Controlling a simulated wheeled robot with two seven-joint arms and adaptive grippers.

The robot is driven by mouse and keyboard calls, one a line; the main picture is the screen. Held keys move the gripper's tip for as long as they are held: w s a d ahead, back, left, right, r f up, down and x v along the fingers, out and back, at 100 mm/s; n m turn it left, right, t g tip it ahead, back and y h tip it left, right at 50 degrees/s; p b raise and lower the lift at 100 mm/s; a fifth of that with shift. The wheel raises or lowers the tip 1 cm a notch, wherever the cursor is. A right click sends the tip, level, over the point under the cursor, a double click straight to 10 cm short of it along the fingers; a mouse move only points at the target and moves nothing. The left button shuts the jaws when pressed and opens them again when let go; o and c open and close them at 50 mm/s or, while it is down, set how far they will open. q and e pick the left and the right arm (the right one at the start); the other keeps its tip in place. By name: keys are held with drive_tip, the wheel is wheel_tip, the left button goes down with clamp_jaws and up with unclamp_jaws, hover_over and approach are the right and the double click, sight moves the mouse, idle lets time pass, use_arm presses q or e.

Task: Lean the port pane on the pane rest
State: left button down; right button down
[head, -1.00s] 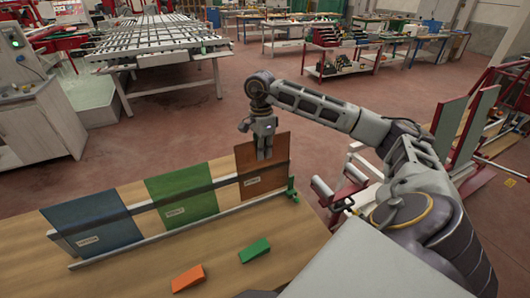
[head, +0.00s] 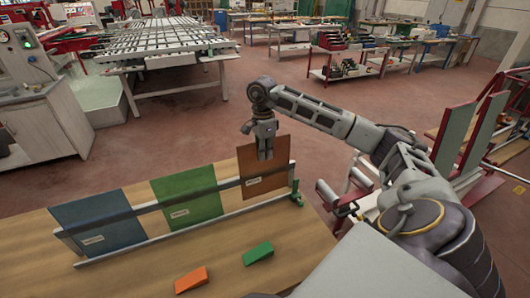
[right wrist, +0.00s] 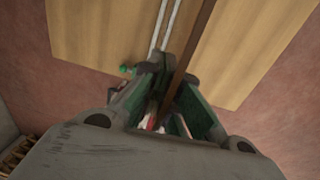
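The rust-brown pane (head: 264,172), which I take as the port pane, stands nearly upright at the right end of the pane rest (head: 160,237). Its lower edge is close to the front rail; I cannot tell whether it touches. My right gripper (head: 265,153) is on the pane's top edge from above. In the right wrist view, the pane's edge (right wrist: 196,42) runs between the gripper fingers (right wrist: 175,85), which appear shut on it. The pane's far side is hidden. My left gripper is not in view.
A blue pane (head: 97,215) and a green pane (head: 187,192) lean on the same rest, each with a label. An orange wedge (head: 191,279) and a green wedge (head: 257,253) lie on the wooden table (head: 225,240) in front. A rack with panes (head: 455,132) stands at right.

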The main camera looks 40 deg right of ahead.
sight(265, 169)
drive_tip(key=shift+s+f+b, duration=0.15)
drive_tip(key=shift+f+b, duration=1.05)
drive_tip(key=shift+f, duration=0.65)
drive_tip(key=shift+f+b, duration=0.4)
drive_tip(key=shift+f, duration=0.15)
idle(0.4)
drive_tip(key=c, duration=1.6)
unclamp_jaws()
drive_tip(key=shift+o, duration=0.2)
drive_tip(key=shift+f, duration=0.1)
drive_tip(key=shift+r, duration=0.2)
wheel_tip(265, 169, up, 12)
drive_tip(key=shift+w+f, duration=0.25)
drive_tip(key=shift+w, duration=0.2)
drive_tip(key=shift+d+r, duration=0.1)
drive_tip(key=shift+s, duration=0.1)
